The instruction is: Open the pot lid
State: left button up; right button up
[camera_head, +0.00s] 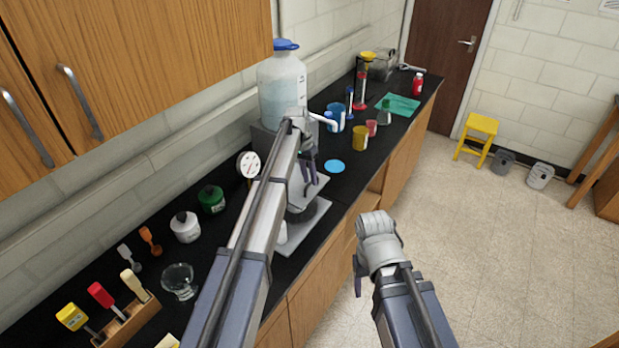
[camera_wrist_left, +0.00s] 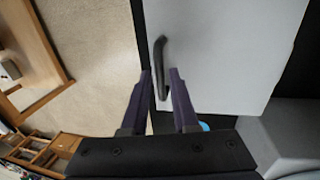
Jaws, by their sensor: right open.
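In the left wrist view a flat pale grey panel (camera_wrist_left: 225,55) carries a dark curved handle (camera_wrist_left: 163,55); it looks like the lid. My left gripper (camera_wrist_left: 160,71) is open, with the handle at and between its fingertips, not clamped. In the head view my left gripper (camera_head: 309,180) is over the pale grey plate (camera_head: 312,190) on the counter, and the handle is hidden there. Below the plate is a dark round part (camera_head: 312,209) on a pale base (camera_head: 296,240), partly covered by my arm. My right gripper (camera_head: 357,275) is open and empty, out over the floor.
A large blue-capped bottle (camera_head: 283,85) stands behind my left wrist. A blue disc (camera_head: 335,166), a yellow cup (camera_head: 360,138) and other labware lie to the right. Jars, a glass bowl (camera_head: 180,280) and a wooden tool rack (camera_head: 128,322) stand left.

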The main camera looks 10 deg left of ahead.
pick_arm(q)
grip_shut()
dwell(1.1)
